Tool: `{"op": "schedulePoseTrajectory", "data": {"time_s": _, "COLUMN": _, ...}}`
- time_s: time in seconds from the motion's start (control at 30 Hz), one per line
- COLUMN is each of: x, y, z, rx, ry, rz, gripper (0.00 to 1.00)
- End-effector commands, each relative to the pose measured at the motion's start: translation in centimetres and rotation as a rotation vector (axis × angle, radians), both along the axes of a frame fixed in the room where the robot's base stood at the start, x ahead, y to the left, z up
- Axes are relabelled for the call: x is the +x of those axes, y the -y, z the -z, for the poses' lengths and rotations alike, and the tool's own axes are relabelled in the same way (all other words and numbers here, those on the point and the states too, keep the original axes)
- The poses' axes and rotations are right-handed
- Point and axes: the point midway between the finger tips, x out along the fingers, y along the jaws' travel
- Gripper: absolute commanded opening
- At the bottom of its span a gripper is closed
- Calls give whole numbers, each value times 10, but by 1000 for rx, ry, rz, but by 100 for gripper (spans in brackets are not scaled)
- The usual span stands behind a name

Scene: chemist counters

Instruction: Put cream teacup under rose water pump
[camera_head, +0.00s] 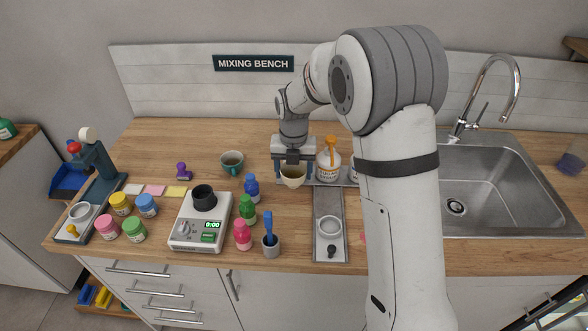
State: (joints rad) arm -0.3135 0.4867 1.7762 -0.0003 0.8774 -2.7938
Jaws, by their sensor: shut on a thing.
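My gripper (292,163) points down at the back middle of the bench and is shut on the cream teacup (292,178). The teacup is upright, just below the fingers. I cannot tell whether it touches the surface. Close to its right stands a pale bottle with an orange pump (329,165). Its label is too small to read. Another bottle (354,174) to the right is partly hidden by my arm. I cannot tell which bottle is the rose water pump.
A teal cup (232,163), a scale (190,237) and several coloured jars stand to the left. A sink (490,190) is at the right. My arm hides the bench before it.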

Motion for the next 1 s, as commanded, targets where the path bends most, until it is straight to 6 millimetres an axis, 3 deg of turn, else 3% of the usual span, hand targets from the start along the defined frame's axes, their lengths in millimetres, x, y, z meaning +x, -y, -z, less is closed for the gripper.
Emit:
{"op": "schedulePoseTrajectory", "data": {"time_s": 0.23, "x": 0, "y": 0, "z": 8, "rx": 0, "ry": 0, "rz": 1, "gripper": 38}}
{"op": "schedulePoseTrajectory", "data": {"time_s": 0.27, "x": 0, "y": 0, "z": 8, "rx": 0, "ry": 0, "rz": 1, "gripper": 66}}
{"op": "schedulePoseTrajectory", "data": {"time_s": 0.5, "x": 0, "y": 1, "z": 7, "rx": 0, "ry": 0, "rz": 1, "gripper": 85}}
{"op": "schedulePoseTrajectory", "data": {"time_s": 0.77, "x": 0, "y": 1, "z": 6, "rx": 0, "ry": 0, "rz": 1, "gripper": 87}}
{"op": "schedulePoseTrajectory", "data": {"time_s": 1.0, "x": 1, "y": 0, "z": -18, "rx": 2, "ry": 5, "rz": 1, "gripper": 87}}
